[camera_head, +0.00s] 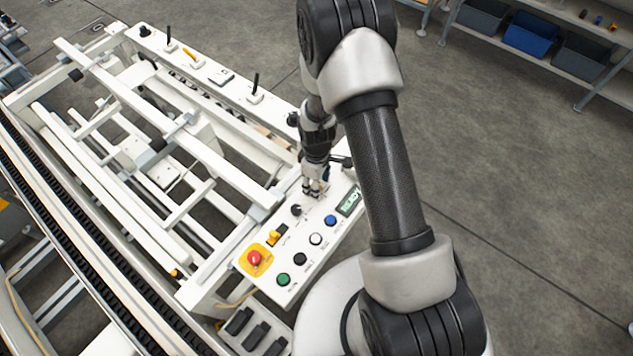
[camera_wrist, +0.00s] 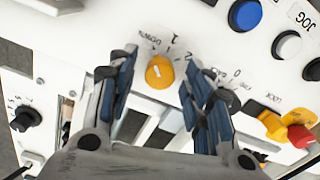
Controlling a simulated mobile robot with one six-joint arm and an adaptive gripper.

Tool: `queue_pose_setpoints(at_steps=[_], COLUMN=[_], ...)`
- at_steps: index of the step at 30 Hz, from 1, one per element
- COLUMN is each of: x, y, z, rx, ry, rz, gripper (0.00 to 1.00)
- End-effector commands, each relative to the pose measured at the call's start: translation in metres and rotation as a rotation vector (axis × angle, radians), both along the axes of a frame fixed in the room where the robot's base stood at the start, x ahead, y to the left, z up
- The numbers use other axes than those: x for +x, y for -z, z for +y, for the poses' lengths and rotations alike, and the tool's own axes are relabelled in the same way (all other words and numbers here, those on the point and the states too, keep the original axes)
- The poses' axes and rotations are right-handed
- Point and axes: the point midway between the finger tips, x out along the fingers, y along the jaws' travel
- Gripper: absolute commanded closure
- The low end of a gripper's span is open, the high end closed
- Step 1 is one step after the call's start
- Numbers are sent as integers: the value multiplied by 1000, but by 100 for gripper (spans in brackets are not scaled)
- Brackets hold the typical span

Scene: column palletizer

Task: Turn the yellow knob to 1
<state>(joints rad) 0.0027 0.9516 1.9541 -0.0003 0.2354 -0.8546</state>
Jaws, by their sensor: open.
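The yellow knob (camera_wrist: 159,72) sits on the white control panel (camera_head: 270,286). It carries a short white mark. Printed "DOWN", "1" and "2" stand around its upper side in the wrist view; I cannot tell for sure which label the mark points at. My gripper (camera_wrist: 158,82) is open, with one finger on each side of the knob and a visible gap to it. In the head view my gripper (camera_head: 315,190) is over the panel's far end and hides the knob.
The panel also bears a red emergency button (camera_head: 254,258), a yellow key switch (camera_head: 273,238), a green button (camera_head: 283,280), a blue button (camera_head: 330,220), and a black knob (camera_head: 296,210). A display (camera_head: 349,201) reads "READY". White frame rails (camera_head: 165,130) lie left of the panel.

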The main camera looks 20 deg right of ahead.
Motion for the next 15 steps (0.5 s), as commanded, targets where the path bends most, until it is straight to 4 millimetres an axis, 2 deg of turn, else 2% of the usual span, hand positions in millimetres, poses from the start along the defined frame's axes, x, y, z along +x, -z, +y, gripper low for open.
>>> queue_pose_setpoints(at_steps=[2, 15], x=[0, 0], y=[0, 0], z=[0, 0], rx=[0, 0], ry=[0, 0], rz=[0, 0], gripper=[56, 85])
